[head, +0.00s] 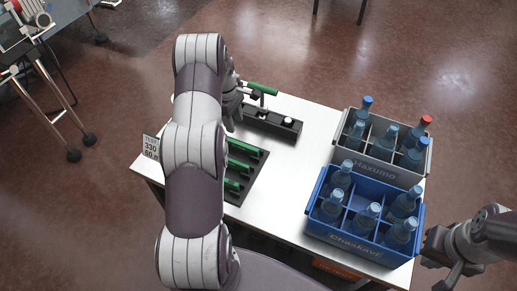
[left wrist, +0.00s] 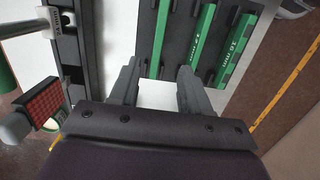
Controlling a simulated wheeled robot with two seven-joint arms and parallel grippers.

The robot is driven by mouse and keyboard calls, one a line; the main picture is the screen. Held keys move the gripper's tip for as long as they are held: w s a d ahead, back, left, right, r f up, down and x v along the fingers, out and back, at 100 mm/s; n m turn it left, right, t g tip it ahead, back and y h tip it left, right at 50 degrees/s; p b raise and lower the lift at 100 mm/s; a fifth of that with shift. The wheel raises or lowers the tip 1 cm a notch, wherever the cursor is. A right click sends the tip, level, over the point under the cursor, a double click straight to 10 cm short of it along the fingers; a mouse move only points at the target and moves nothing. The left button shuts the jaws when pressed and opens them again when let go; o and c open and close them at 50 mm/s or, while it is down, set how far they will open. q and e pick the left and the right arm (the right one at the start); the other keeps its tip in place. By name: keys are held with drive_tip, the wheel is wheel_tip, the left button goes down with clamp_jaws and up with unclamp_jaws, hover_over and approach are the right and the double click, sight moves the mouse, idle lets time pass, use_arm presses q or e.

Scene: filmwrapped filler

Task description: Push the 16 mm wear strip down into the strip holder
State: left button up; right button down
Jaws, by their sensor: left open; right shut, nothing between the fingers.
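Green strips (head: 243,148) lie in the slots of a black tray (head: 257,172). My right gripper (head: 438,258) is shut and empty beside the blue crate.
A grey crate (head: 346,151) and a blue crate (head: 373,253), both with bottles, fill the right of the table (head: 290,180). A sign (head: 151,147) stands at the left edge. A red ribbed block (left wrist: 45,102) and grey cylinder show in the wrist view. The table middle is clear.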

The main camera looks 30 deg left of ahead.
sight(239, 143)
use_arm(q)
drive_tip(key=f, duration=0.8)
drive_tip(key=d+f, duration=0.1)
drive_tip(key=f, duration=0.3)
drive_tip(key=shift+w+f, duration=0.25)
drive_tip(key=shift+f, duration=0.1)
clamp_jaws()
